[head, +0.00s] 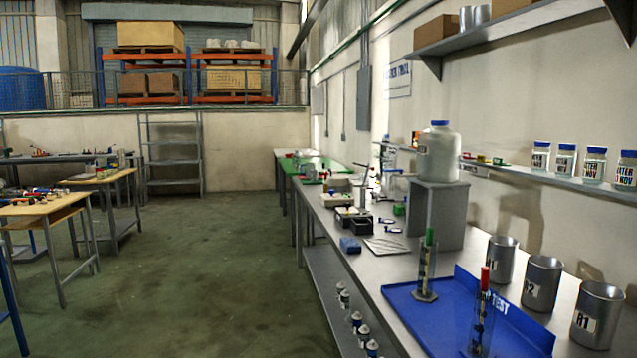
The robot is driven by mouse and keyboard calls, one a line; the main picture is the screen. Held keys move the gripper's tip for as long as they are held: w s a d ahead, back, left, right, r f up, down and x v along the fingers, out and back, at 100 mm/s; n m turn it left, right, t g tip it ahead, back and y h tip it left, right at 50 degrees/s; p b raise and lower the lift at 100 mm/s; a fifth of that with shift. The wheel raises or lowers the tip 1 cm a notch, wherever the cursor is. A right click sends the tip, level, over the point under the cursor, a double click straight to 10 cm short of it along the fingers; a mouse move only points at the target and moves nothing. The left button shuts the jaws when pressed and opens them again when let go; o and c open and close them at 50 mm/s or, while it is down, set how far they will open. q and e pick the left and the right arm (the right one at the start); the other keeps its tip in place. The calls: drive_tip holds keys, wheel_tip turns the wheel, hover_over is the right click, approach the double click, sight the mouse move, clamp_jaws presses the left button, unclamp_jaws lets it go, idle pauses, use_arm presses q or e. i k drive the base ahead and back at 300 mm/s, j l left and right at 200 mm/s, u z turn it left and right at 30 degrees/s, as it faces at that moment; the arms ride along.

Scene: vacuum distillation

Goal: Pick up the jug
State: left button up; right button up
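A large white jug (438,153) with a blue cap stands upright on a grey box-shaped stand (437,213), on the long bench along the right wall. Its dark-lettered label faces partly left. Three grey metal beakers (543,284) with labels stand in a row at the bench's right side; they are open at the top. Neither of my grippers is in view, and nothing is seen touching the jug.
A blue tray (420,317) holds two glass cylinders, one with a green top (427,265) and one with a red top (483,315). A wall shelf (560,180) with labelled jars runs right of the jug. Open green floor (200,270) lies left of the bench.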

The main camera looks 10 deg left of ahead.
sight(309, 166)
drive_tip(key=i+j+u, duration=0.3)
drive_tip(key=i, duration=0.2)
drive_tip(key=i+j+u, duration=0.15)
drive_tip(key=i+u, duration=0.15)
drive_tip(key=i, duration=0.2)
drive_tip(key=i+u, duration=0.3)
drive_tip(key=i, duration=3.15)
drive_tip(key=i+z, duration=0.25)
drive_tip(key=i, duration=0.15)
drive_tip(key=i+j+z, duration=0.2)
drive_tip(key=i, duration=0.2)
drive_tip(key=i+j+z, duration=0.25)
drive_tip(key=i, duration=0.15)
drive_tip(key=i+j+z, duration=0.2)
drive_tip(key=i+z, duration=0.2)
drive_tip(key=i+j+z, duration=0.75)
drive_tip(key=j, duration=0.15)
drive_tip(key=k, duration=0.05)
